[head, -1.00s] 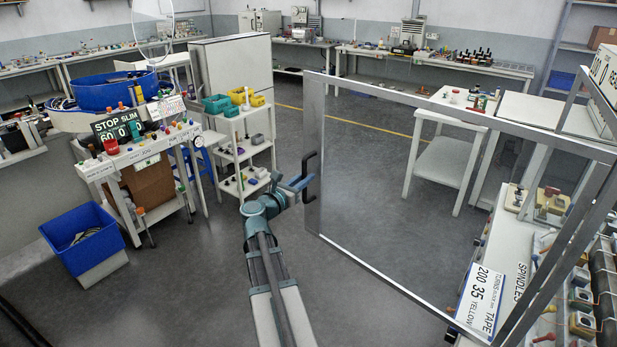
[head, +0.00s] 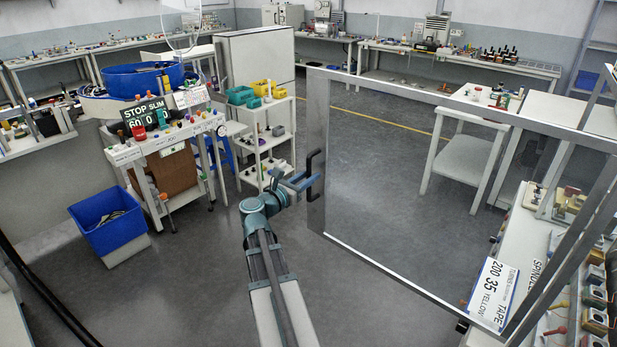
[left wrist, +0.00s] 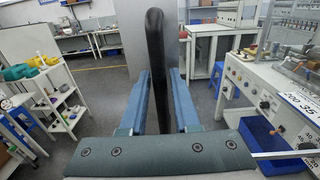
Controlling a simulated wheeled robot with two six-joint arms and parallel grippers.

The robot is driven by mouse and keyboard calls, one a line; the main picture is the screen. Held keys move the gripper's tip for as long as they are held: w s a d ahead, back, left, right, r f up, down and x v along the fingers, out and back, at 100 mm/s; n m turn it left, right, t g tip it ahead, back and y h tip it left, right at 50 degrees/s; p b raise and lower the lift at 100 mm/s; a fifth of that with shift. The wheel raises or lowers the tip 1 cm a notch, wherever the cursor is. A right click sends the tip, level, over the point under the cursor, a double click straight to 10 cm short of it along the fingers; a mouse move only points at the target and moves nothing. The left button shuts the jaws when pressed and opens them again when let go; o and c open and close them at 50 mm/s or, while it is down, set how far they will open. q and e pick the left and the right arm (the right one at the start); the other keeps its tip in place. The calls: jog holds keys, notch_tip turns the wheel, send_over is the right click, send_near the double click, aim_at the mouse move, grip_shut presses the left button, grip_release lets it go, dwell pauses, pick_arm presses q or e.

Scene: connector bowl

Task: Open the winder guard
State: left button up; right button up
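The winder guard is a large clear panel in a grey metal frame (head: 440,285), standing upright at the right of the head view. Its black bow handle (head: 312,177) is on the left upright of the frame. My left gripper (head: 301,184) is at this handle. In the left wrist view the handle (left wrist: 155,50) runs upright between the two blue fingers, and the fingers (left wrist: 160,90) are close on both sides of it. The fingers' exact contact with the handle is hard to see. My right gripper is in neither view.
A control bench (head: 165,145) with a blue bin (head: 108,222) stands at the left. A small white shelf cart (head: 262,140) stands behind my left gripper. A spindle bench (head: 510,240) is behind the guard at the right. The grey floor (head: 375,155) between is clear.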

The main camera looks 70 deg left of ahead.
pick_arm(q)
jog(key=shift+o, duration=1.1)
jog(key=shift+s, duration=0.1)
jog(key=v, duration=1.3)
jog(key=shift+s, duration=0.3)
jog(key=shift+d+f, duration=0.1)
jog(key=shift+d, duration=0.1)
